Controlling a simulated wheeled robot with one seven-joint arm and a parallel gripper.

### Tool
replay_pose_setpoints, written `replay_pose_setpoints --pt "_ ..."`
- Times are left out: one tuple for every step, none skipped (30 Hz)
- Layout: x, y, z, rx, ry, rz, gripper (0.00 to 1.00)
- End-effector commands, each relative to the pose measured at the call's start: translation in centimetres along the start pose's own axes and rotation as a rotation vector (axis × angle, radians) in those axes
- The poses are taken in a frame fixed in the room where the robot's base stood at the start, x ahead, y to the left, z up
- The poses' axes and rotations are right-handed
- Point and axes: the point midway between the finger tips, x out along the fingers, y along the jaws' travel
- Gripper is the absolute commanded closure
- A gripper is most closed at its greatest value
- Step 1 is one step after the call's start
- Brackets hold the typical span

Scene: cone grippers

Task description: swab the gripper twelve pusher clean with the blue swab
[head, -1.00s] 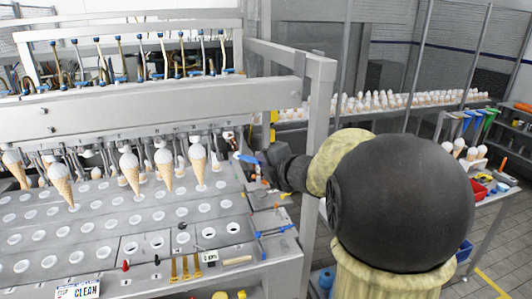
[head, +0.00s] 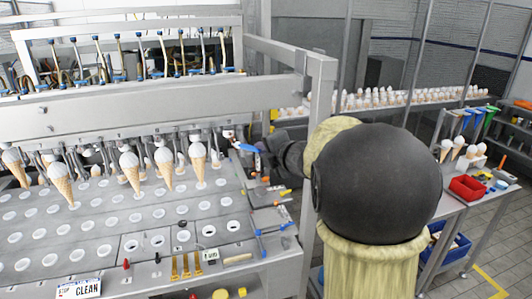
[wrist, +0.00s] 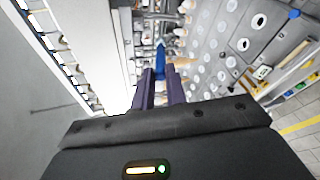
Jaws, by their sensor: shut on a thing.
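My gripper (head: 258,150) is at the right end of the machine's row of cone grippers. In the wrist view its two dark purple fingers (wrist: 161,88) are closed on the blue swab (wrist: 160,60). The swab (head: 247,148) points left toward the last units of the row, near a small pale-tipped part (head: 229,134). I cannot tell whether the swab touches it. I cannot tell which part is the gripper twelve pusher; the fingers and swab hide part of that area in the wrist view.
Several ice cream cones (head: 198,158) hang from the row above a plate of round holes (head: 95,228). A metal frame post (head: 318,120) stands close beside my arm. Small tools (head: 187,268) lie along the front edge. A red bin (head: 467,187) sits on the right-hand table.

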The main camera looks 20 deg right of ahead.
Motion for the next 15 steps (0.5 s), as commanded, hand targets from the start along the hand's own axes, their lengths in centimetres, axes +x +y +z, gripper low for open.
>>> replay_pose_setpoints --pt "0.5 0.2 0.2 0.0 0.001 -0.001 1.0" --pt "0.8 0.3 0.2 -0.001 0.002 -0.001 1.0" --pt "1.1 0.5 0.2 -0.001 0.003 0.0 1.0" --pt "1.4 0.5 0.3 -0.001 0.004 0.001 1.0" --pt "1.6 0.6 0.3 -0.001 0.004 0.0 1.0" --pt "1.8 0.6 0.3 -0.001 0.005 0.001 1.0" --pt "2.0 0.7 0.3 -0.001 0.006 0.001 1.0" --pt "2.1 0.7 0.3 -0.002 0.006 0.002 1.0" --pt "2.2 0.8 0.4 -0.002 0.006 0.002 1.0" --pt "2.3 0.8 0.4 -0.002 0.007 0.003 1.0" --pt "2.4 0.8 0.4 -0.002 0.007 0.002 1.0" --pt "2.4 0.7 0.4 -0.002 0.007 0.002 1.0" --pt "2.4 0.7 0.4 -0.002 0.007 0.002 1.0" --pt "2.4 0.7 0.4 -0.002 0.007 0.003 1.0" --pt "2.4 0.7 0.4 -0.002 0.007 0.003 1.0"
